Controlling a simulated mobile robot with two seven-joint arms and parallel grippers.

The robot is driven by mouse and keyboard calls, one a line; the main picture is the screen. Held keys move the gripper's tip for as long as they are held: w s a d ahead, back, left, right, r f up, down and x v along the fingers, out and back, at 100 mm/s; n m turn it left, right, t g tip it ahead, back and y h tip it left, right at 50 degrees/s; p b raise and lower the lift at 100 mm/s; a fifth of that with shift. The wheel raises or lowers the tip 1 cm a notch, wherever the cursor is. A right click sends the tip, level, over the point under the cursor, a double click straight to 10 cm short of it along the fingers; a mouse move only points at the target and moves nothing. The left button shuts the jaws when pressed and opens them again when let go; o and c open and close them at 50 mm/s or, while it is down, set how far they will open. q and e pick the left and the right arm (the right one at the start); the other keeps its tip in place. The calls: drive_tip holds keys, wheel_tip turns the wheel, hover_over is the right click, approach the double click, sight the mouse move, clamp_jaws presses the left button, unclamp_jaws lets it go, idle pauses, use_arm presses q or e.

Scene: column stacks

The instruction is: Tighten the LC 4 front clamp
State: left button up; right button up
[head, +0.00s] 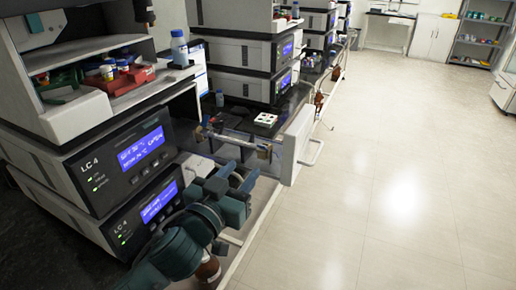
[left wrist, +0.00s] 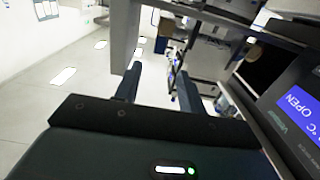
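The LC 4 stack (head: 88,170) stands at the left of the head view, with lit blue displays. A slim horizontal column (head: 228,134) sits in front of its open compartment, with a brownish fitting (head: 264,150) at its right end. I cannot tell whether this fitting is the front clamp. My left gripper (head: 240,174) is just below and in front of the column, apart from it as far as I can see. In the left wrist view its two fingers (left wrist: 159,82) stand apart with nothing clearly between them. My right gripper is not in view.
An open white door (head: 297,145) with a handle stands right of the column. A red tray (head: 125,88) with bottles sits on the stack. More instrument stacks (head: 245,50) line the bench behind. The floor (head: 400,180) on the right is clear. The wrist view display (left wrist: 297,106) reads "OPEN".

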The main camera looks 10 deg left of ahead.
sight(261, 148)
use_arm(q)
drive_tip(key=p+x, duration=0.1)
drive_tip(key=x, duration=0.8)
drive_tip(key=shift+w+f, duration=0.1)
drive_tip(key=shift+c, duration=0.4)
clamp_jaws()
